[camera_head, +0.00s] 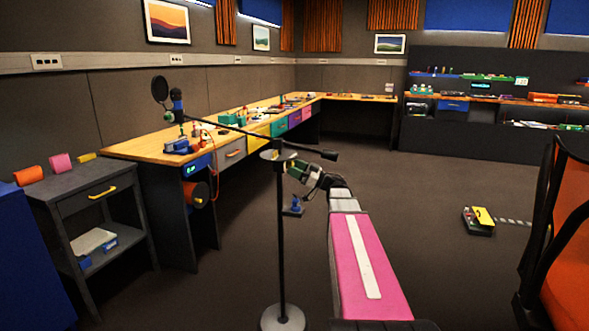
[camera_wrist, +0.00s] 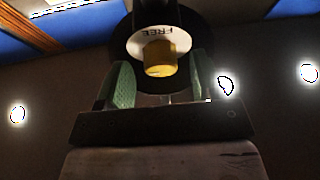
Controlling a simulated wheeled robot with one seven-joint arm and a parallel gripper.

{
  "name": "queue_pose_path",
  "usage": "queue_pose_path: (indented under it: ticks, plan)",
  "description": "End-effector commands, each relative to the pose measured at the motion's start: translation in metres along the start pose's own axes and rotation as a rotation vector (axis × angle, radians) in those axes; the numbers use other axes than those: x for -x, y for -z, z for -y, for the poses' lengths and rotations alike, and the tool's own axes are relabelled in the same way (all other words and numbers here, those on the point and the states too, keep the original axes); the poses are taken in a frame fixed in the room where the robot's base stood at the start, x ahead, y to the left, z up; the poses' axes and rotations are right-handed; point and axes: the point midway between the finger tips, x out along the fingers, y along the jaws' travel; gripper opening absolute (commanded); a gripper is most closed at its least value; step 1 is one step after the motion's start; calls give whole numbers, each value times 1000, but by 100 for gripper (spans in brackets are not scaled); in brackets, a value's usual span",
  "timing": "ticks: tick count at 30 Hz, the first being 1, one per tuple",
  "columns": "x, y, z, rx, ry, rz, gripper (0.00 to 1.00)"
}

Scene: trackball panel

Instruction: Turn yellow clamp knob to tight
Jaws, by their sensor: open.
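The yellow clamp knob (camera_wrist: 160,60) shows in the wrist view, set in front of a white round dial (camera_wrist: 128,47) with a black surround. The word FREE reads upside down on the dial above the knob. My gripper (camera_wrist: 162,78) is open, with one green-padded finger on each side of the knob's lower end in the picture. I see gaps on both sides and cannot tell any contact. In the head view, my gripper (camera_head: 297,169) is close to the clamp on the black stand (camera_head: 282,235). The knob itself cannot be made out there.
The stand's boom (camera_head: 222,127) reaches left to a round black filter (camera_head: 159,89) near the wooden workbench (camera_head: 150,147). A dark side table (camera_head: 75,190) stands at the left. An orange chair (camera_head: 570,255) is at the right. Floor right of my arm is mostly clear.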

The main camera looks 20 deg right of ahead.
Motion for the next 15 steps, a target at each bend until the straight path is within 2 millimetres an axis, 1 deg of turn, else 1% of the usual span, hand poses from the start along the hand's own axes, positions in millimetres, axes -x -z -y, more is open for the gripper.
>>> queue_pose_path:
  ticks: [1, 4, 12, 13, 14, 15]
  plan:
    - [-4, 0, 0, 0, 0, 0, 61]
    - [-8, 0, 0, 0, 0, 0, 61]
    - [-9, 0, 0, 0, 0, 0, 61]
    - [-9, 0, 0, 0, 0, 0, 54]
    - [-9, 0, 0, 0, 0, 0, 45]
    - [-9, 0, 0, 0, 0, 0, 32]
